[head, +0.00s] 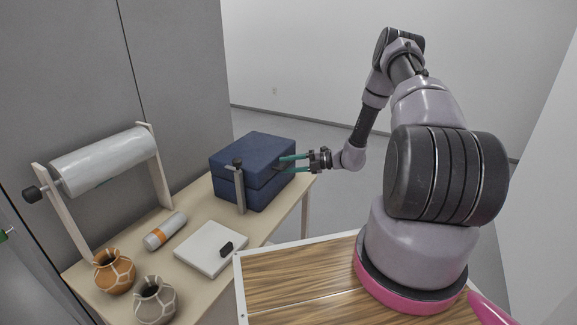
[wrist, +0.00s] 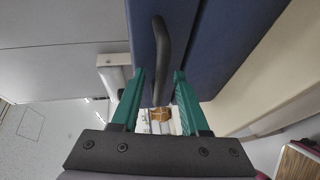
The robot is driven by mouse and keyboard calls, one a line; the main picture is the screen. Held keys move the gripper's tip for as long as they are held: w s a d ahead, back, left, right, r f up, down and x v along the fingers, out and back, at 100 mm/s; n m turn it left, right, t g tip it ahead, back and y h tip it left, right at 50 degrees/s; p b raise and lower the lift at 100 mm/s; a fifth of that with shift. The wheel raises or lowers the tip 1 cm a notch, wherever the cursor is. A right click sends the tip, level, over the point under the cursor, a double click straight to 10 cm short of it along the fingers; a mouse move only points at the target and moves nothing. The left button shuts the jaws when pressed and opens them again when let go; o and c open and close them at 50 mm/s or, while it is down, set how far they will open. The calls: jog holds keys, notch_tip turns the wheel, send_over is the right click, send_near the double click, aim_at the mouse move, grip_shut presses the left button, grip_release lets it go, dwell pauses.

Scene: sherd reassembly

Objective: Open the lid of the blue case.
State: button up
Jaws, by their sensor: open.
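The blue case (head: 238,155) stands on the table with its lid (head: 258,145) down, a seam running around its side. My gripper (head: 279,165) is at the case's right-hand side, its green fingers pointing toward it, open. In the wrist view, a black curved handle (wrist: 161,55) on the blue case (wrist: 210,40) lies between the two spread fingers of my gripper (wrist: 160,74). I cannot tell whether either finger touches the handle or the case.
On the table are a white box (head: 205,248) with a black piece, an orange-banded roll (head: 165,231), an orange pot (head: 114,272) and a grey pot (head: 155,300). A wrapped roll (head: 105,163) stands on a rack at left.

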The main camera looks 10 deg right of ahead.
jog(key=shift+c, duration=0.3)
grip_shut()
dwell(1.1)
